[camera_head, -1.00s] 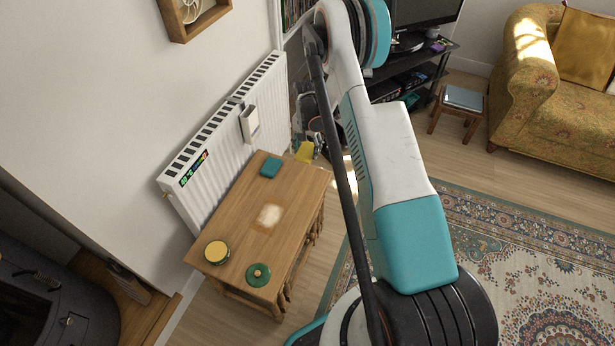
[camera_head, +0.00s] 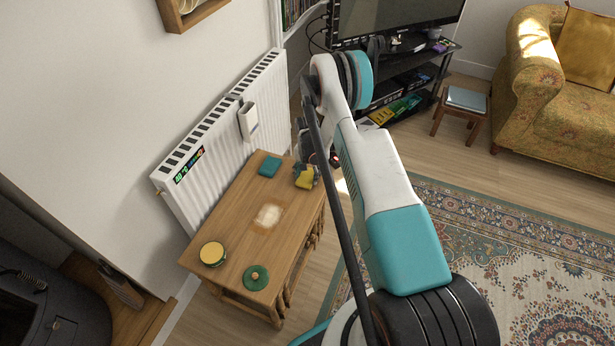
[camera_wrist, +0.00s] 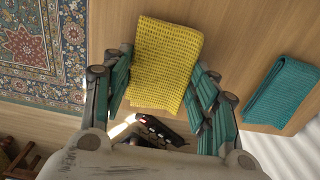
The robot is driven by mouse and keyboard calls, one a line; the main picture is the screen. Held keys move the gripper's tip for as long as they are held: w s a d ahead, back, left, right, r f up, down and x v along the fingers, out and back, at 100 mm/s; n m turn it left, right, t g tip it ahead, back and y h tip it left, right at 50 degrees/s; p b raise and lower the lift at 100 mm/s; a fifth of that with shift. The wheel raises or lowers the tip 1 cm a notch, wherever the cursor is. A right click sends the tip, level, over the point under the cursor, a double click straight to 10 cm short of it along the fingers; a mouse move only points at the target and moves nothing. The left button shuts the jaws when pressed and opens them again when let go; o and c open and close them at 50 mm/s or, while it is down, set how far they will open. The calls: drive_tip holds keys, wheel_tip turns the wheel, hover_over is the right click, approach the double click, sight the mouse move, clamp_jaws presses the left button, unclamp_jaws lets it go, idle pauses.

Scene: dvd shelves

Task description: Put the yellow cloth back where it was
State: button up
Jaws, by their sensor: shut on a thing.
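The yellow cloth (camera_wrist: 165,62) is folded, with a waffle texture, and sits between the fingers of my gripper (camera_wrist: 163,85) in the wrist view. My gripper is shut on it. In the head view the cloth (camera_head: 304,177) shows small at my gripper (camera_head: 306,172), over the far right corner of the wooden table (camera_head: 225,215). I cannot tell whether the cloth touches the tabletop. A folded teal cloth (camera_head: 269,164) lies on the table to the left of it, and it also shows in the wrist view (camera_wrist: 282,92).
A pale worn patch (camera_head: 268,216) marks the middle of the table. A yellow-topped round tin (camera_head: 212,253) and a green lid (camera_head: 255,277) stand at the near end. A white radiator (camera_head: 225,135) runs along the table's left side. Bare tabletop lies between these things.

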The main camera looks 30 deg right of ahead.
drive_tip(key=shift+f, duration=0.25)
drive_tip(key=o, duration=1)
drive_tip(key=shift+o, duration=0.2)
drive_tip(key=shift+r, duration=0.1)
wheel_tip(320, 180, up, 12)
drive_tip(key=p, duration=0.4)
wheel_tip(320, 180, up, 19)
drive_tip(key=n+t, duration=0.2)
hover_over(307, 175)
drive_tip(key=a, duration=0.5)
drive_tip(key=s+a+r+n+t, duration=0.1)
drive_tip(key=s+a+r, duration=0.15)
drive_tip(key=r, duration=0.45)
drive_tip(key=s+a+r+n, duration=0.2)
drive_tip(key=s+r, duration=0.2)
drive_tip(key=r, duration=0.3)
drive_tip(key=s+a+r+n+t, duration=0.2)
drive_tip(key=s+a+r, duration=0.4)
drive_tip(key=s+r, duration=0.4)
drive_tip(key=s+a+n+t, duration=0.2)
drive_tip(key=s+a+n, duration=0.1)
drive_tip(key=s, duration=1.1)
drive_tip(key=shift+s+a, duration=0.3)
drive_tip(key=shift+a, duration=0.05)
